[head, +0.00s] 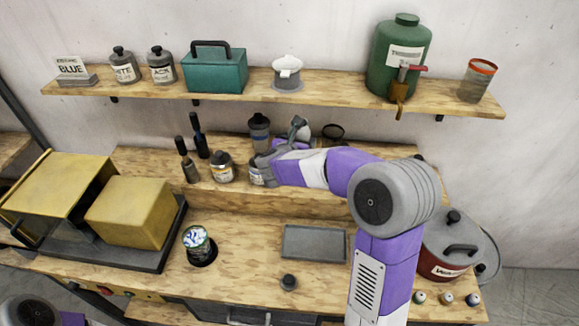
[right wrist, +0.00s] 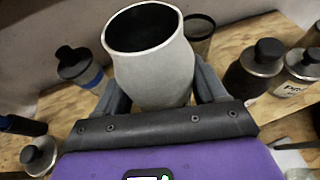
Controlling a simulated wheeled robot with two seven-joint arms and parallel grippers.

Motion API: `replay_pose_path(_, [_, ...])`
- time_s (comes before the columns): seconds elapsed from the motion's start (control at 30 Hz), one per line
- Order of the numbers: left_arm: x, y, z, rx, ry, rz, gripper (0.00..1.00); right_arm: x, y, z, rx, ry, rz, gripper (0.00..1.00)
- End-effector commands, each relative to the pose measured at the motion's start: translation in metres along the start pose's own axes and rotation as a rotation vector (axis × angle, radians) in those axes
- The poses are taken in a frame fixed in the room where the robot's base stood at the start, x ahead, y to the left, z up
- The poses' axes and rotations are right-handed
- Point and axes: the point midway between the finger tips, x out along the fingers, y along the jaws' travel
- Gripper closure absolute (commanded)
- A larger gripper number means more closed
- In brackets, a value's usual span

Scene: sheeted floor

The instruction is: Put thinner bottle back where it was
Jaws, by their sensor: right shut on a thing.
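My right gripper (head: 298,128) reaches over the raised back shelf of the bench. In the right wrist view its fingers (right wrist: 153,95) are shut on a pale grey, open-topped vessel (right wrist: 150,70), one finger on each side. The vessel shows only partly in the head view (head: 304,130). Its base is hidden, so I cannot tell whether it touches the shelf. A dark-capped bottle with a blue band (head: 260,132) stands to its left. I can read no thinner label, so I cannot tell which container is the thinner bottle. My left gripper is out of view.
A dark-rimmed cup (head: 333,132) stands right of the vessel. Jars (head: 222,167) and slim dark bottles (head: 200,140) stand to the left. The upper shelf (head: 330,92) holds a green canister (head: 398,60). A grey tray (head: 314,243) and red pot (head: 445,258) are on the bench.

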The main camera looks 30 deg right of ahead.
Motion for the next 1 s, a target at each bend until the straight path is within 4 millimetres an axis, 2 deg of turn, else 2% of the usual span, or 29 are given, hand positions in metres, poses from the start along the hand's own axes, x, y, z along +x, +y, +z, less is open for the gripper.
replay_pose_path(0.07, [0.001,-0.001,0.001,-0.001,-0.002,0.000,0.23,0.005,-0.003,-0.005,0.000,0.000,-0.006,0.79])
replay_pose_path(0.3, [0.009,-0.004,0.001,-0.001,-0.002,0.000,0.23,0.021,-0.003,-0.045,-0.001,-0.001,-0.006,0.79])
replay_pose_path(0.47, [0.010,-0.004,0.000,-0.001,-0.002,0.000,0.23,0.026,-0.002,-0.057,0.002,-0.002,-0.005,0.79])
replay_pose_path(0.63, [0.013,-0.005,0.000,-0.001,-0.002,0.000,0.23,0.035,-0.002,-0.081,0.000,0.000,-0.005,0.79])
replay_pose_path(0.77, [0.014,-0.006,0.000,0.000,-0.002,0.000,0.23,0.039,-0.002,-0.089,0.003,-0.003,-0.004,0.79])
replay_pose_path(1.0, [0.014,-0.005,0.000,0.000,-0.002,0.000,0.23,0.039,-0.002,-0.088,0.004,-0.004,-0.003,0.79])
